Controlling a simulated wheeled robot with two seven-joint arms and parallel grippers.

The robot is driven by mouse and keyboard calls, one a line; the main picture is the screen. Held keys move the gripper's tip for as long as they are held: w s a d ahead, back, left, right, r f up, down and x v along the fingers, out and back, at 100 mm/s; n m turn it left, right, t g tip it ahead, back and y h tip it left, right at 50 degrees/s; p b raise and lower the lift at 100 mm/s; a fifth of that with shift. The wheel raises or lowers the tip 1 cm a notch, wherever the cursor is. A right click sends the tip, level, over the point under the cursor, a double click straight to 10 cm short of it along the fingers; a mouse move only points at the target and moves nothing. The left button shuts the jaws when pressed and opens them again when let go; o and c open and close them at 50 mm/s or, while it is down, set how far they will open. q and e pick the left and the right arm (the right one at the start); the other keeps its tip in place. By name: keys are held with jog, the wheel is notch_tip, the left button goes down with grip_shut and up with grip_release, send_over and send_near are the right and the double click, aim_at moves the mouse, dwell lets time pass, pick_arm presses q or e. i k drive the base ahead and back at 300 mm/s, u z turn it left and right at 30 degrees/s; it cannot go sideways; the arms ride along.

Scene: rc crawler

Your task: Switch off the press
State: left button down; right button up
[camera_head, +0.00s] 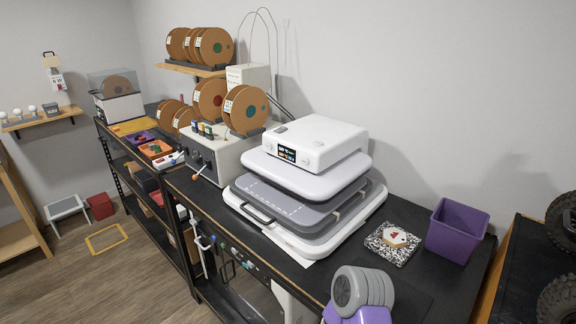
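The press (315,143) is a white and grey heat press in the middle of the black workbench. Its upper plate is raised, with a visible gap over the grey lower plate (285,205). A small display (287,154) on the front of its white top housing is lit with coloured marks. A dark handle (256,214) shows at the front left of the lower part. I cannot make out a power switch. Neither of my grippers is in view.
Right of the press are a speckled mat (394,243) with a white and red piece and a purple bin (456,230). A grey ribbed round object (362,291) with purple below is at the front. A grey machine with spools (214,154) stands left.

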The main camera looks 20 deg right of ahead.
aim_at(282, 128)
jog(key=u, duration=1.5)
jog(key=i, duration=1.8)
jog(key=z, duration=4.25)
